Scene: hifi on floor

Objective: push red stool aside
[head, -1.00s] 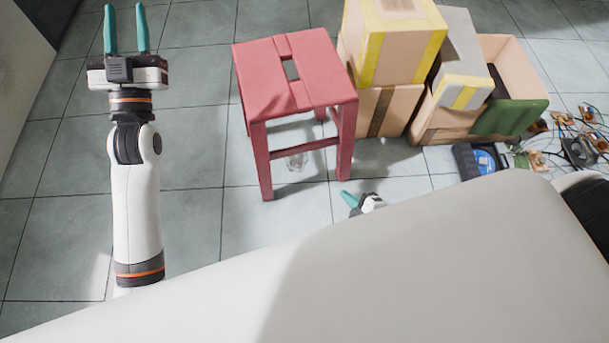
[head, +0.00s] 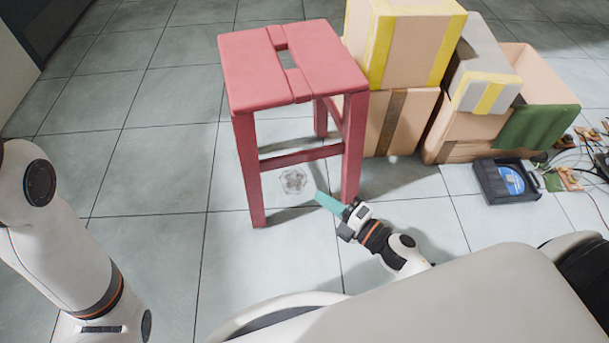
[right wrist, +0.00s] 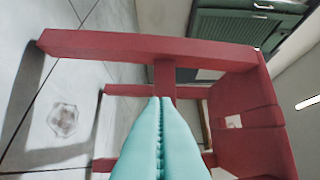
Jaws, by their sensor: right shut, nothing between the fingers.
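The red stool (head: 292,62) stands upright on the tiled floor in the middle of the head view, with a slot in its seat. My right gripper (head: 328,203) is shut and empty, low by the stool's near right leg; I cannot tell if it touches. In the right wrist view its teal fingers (right wrist: 158,130) lie together in front of the stool's red legs and rails (right wrist: 150,48). My left arm shows at the left edge of the head view, but its gripper is out of the picture.
Stacked cardboard boxes (head: 405,50) with yellow tape stand close to the stool's right. A blue-and-black case (head: 507,182) and loose cables and parts lie farther right. A clear, crumpled-looking item (head: 293,181) lies on the floor under the stool. The floor left of the stool is free.

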